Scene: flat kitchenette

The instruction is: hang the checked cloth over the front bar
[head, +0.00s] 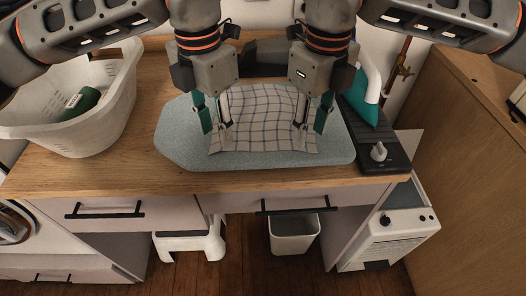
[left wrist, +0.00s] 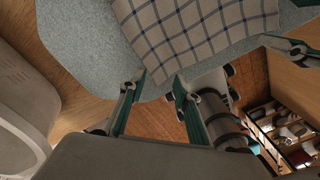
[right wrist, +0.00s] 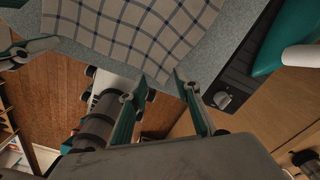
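The checked cloth (head: 262,112), off-white with dark lines, lies spread on a grey-blue mat (head: 180,140) on the counter. My left gripper (head: 215,128) is over the cloth's front left corner. In the left wrist view its fingertips (left wrist: 158,85) are apart, with the cloth's edge at the gap. My right gripper (head: 311,127) is over the front right corner. In the right wrist view its fingertips (right wrist: 156,82) are also apart at the cloth's edge. I cannot tell whether any finger touches the cloth. A dark bar handle (head: 296,206) is on the drawer front below; another bar handle (head: 104,209) is further left.
A white basket (head: 70,135) with a green item (head: 80,103) stands on the counter at left. A teal and white iron (head: 366,88) stands on a dark base at right. A bin (head: 293,234) and a white stool (head: 190,240) are on the floor below.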

